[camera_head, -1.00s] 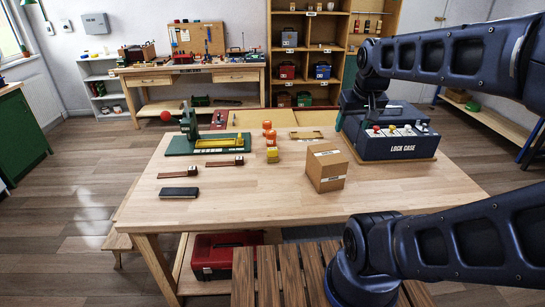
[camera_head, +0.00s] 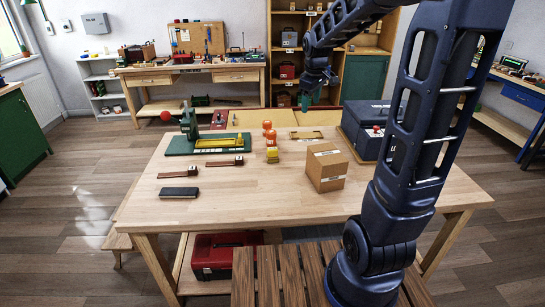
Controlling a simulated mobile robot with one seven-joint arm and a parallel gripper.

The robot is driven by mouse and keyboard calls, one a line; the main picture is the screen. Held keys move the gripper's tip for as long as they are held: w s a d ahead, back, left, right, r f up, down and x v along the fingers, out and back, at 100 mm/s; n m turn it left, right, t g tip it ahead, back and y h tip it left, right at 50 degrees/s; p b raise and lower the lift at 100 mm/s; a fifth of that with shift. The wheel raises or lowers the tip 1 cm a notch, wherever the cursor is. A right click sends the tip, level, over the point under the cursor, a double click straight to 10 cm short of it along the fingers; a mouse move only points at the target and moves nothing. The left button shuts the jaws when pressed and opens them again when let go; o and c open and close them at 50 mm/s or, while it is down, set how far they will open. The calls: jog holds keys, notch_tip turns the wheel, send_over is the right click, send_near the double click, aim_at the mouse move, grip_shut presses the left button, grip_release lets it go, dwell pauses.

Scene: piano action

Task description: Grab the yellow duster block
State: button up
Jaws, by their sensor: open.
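A small yellow block (camera_head: 272,155), which looks like the duster block, sits on the wooden table (camera_head: 235,205). It is just in front of two orange containers. My gripper (camera_head: 310,103) is open, and I see nothing in it. It hangs in the air beyond the block and to its right, well apart from it, and appears over the far side of the table. Its fingertips are small and dark in this view.
Orange containers (camera_head: 271,138) stand close behind the block. A cardboard box (camera_head: 327,167) stands to its right, and the blue lock case (camera_head: 366,128) is partly behind my arm. A green stand (camera_head: 207,144), brown wooden parts (camera_head: 172,174) and a dark block (camera_head: 179,192) lie left. The front middle is clear.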

jog(key=w+a+f+n+g, duration=0.1)
jog(key=w+a+f+n, duration=0.45)
jog(key=w+f, duration=0.5)
jog(key=n+g, duration=0.1)
jog(key=n, duration=0.3)
send_over(272, 148)
notch_tip(272, 148, down, 13)
jog(key=shift+r, duration=0.1)
jog(key=shift+w+a+f, duration=0.1)
jog(key=shift+w+f, duration=0.05)
jog(key=shift+f, duration=0.4)
notch_tip(272, 148, down, 4)
jog(key=shift+f, duration=0.1)
jog(key=shift+s+d+f, duration=0.1)
jog(key=shift+s+f, duration=0.05)
jog(key=shift+f, duration=1.4)
jog(key=shift+s+d+f, duration=0.1)
jog(key=shift+f, duration=1.4)
jog(key=c, duration=1.1)
jog(key=shift+r, duration=0.15)
